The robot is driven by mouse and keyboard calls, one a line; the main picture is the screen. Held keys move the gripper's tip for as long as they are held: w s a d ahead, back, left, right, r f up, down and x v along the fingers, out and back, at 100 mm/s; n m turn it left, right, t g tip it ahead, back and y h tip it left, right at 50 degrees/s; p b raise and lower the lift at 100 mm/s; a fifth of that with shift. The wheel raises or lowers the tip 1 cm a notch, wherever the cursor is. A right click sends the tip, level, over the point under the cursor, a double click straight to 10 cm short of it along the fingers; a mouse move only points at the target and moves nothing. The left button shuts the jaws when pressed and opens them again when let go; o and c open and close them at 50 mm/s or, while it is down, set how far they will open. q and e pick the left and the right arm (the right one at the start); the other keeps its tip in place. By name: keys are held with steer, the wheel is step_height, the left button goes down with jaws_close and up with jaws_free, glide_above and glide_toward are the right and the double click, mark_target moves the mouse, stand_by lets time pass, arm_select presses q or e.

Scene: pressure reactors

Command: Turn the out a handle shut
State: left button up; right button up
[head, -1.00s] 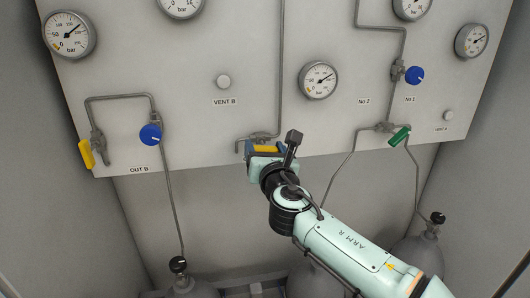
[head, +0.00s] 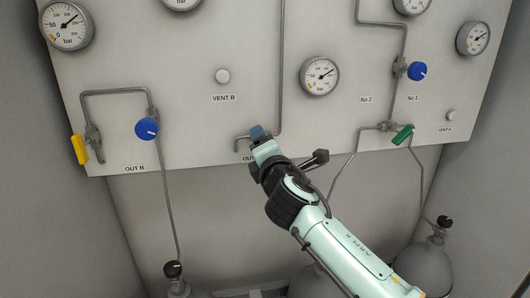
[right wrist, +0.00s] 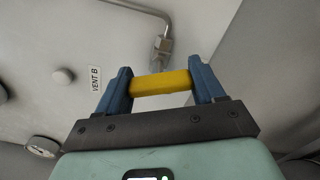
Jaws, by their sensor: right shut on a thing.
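The out A handle shows as a yellow bar (right wrist: 162,83) in the right wrist view, lying crosswise between my blue fingers. My right gripper (right wrist: 160,80) is shut on it, with a finger at each end. A metal valve fitting and pipe (right wrist: 161,45) lead up from just behind the handle. In the head view my right gripper (head: 258,132) is at the lower middle of the panel, seen edge-on, and it hides the handle and most of its label. My left gripper is not in view.
Another yellow handle (head: 79,149) and a blue knob (head: 147,129) are at the panel's left, by the OUT B label. A green handle (head: 402,135) and another blue knob (head: 417,71) are at the right. Gas bottles (head: 425,265) stand below the panel.

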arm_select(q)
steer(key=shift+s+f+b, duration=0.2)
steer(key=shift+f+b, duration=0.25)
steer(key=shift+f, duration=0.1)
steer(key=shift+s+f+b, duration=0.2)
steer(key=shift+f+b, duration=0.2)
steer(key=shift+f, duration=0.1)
arm_select(e)
steer(key=m, duration=0.5)
steer(key=shift+m, duration=0.3)
steer(key=o, duration=1)
steer(key=shift+o, duration=0.2)
arm_select(q)
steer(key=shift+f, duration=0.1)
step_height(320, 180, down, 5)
steer(key=b, duration=0.5)
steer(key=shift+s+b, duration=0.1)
steer(key=shift+b, duration=0.25)
arm_select(e)
steer(key=s+d, duration=0.2)
steer(key=s, duration=1.1)
steer(key=shift+d, duration=0.3)
